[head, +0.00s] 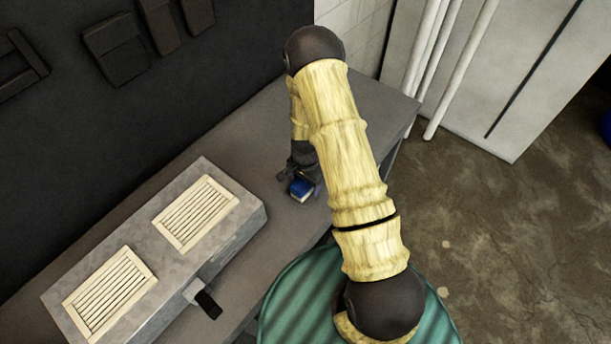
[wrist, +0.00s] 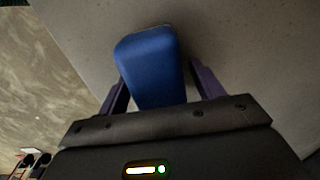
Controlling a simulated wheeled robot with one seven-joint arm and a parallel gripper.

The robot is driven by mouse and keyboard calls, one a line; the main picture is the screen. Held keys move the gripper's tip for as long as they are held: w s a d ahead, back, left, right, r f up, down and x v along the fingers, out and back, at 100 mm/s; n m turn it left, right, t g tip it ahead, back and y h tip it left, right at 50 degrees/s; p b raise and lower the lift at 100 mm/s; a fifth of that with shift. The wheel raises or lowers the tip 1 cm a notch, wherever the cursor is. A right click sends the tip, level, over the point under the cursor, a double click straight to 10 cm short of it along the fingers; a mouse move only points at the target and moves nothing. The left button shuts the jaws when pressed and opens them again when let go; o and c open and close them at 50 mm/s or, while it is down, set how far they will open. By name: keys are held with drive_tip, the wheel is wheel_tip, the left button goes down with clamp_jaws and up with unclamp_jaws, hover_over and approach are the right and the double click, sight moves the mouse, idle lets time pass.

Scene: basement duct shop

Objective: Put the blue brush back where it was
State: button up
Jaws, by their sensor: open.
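The blue brush (head: 301,188) is on the grey workbench, near its front edge, to the right of the vented metal duct box. In the wrist view the blue brush (wrist: 150,62) shows as a rounded blue block between the two fingers. My gripper (head: 300,180) points down over the brush. In the wrist view my gripper (wrist: 155,85) has its fingers apart, one on each side of the brush. The right finger is close to the brush, and I cannot tell whether it touches. The brush's underside is hidden.
A grey duct box (head: 225,240) with two cream louvred vents lies on the workbench (head: 262,130). A small black object (head: 207,304) is at its front side. A green ribbed surface (head: 290,300) is below the bench front. White pipes (head: 440,60) stand at the back right.

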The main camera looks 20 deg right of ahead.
wheel_tip(320, 180, up, 12)
drive_tip(key=b, duration=0.4)
drive_tip(key=shift+r, duration=0.15)
idle(0.6)
drive_tip(key=s+r+n+t, duration=0.2)
drive_tip(key=s+r+n, duration=0.8)
drive_tip(key=s+r, duration=0.4)
drive_tip(key=shift+n+t, duration=0.3)
drive_tip(key=shift+n, duration=0.1)
drive_tip(key=shift+s+d+f, duration=0.1)
drive_tip(key=shift+f, duration=0.1)
